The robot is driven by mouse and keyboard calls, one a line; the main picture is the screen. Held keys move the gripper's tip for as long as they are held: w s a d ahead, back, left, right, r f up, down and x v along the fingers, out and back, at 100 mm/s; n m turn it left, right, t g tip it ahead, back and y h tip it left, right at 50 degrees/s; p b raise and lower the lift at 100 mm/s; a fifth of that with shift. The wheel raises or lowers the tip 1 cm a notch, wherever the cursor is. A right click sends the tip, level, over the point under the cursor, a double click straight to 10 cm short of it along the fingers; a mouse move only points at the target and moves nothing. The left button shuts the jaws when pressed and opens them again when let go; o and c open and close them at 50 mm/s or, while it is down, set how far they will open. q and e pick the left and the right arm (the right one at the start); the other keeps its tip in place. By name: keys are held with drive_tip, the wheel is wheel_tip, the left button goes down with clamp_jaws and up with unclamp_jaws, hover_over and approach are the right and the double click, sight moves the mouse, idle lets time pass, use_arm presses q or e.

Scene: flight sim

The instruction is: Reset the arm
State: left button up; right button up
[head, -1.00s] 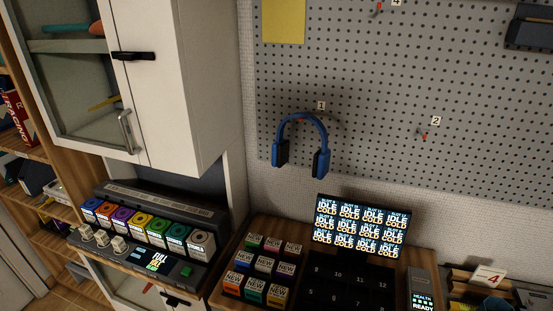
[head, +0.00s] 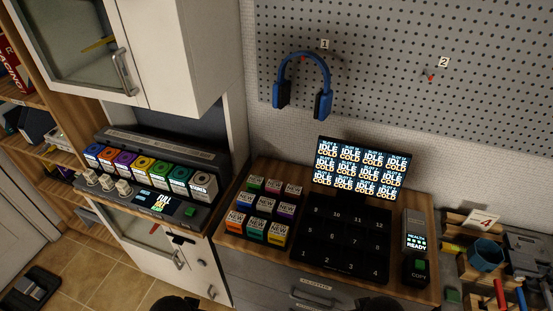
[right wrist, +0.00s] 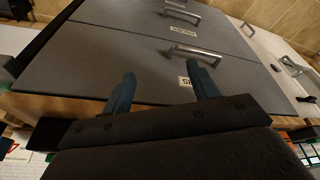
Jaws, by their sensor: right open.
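My right gripper (right wrist: 162,92) shows in the right wrist view. Its two dark blue-grey fingers stand apart with nothing between them. Beyond the fingers is a grey drawer front (right wrist: 130,60) with a metal handle (right wrist: 192,53); I cannot tell if the fingers touch it. In the head view, two dark rounded shapes at the bottom edge look like parts of my own arms. Neither gripper's fingers show in the head view, and my left gripper is in no view.
Blue headphones (head: 281,92) hang at hook 1 on the pegboard (head: 390,50). Below are a black numbered tray (head: 300,232), a screen (head: 361,168), several small boxes (head: 277,232) and a dispenser row (head: 150,175). A blue mug (head: 486,255) and tools stand at the right.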

use_arm(q)
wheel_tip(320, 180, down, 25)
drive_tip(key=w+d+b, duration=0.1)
drive_tip(key=b, duration=0.2)
use_arm(e)
wheel_tip(320, 180, down, 25)
drive_tip(key=w+a, duration=0.1)
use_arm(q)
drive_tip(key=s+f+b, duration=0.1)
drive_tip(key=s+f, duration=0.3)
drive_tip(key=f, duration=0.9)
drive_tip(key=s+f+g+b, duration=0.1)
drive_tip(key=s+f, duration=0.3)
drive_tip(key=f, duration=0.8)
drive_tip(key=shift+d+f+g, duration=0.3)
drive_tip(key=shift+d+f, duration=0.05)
use_arm(e)
drive_tip(key=s+f, duration=0.4)
drive_tip(key=f, duration=0.9)
drive_tip(key=s+f+g, duration=0.1)
drive_tip(key=s+f, duration=0.3)
drive_tip(key=f, duration=0.8)
drive_tip(key=shift+a+f+g, duration=0.3)
drive_tip(key=shift+a+f, duration=0.05)
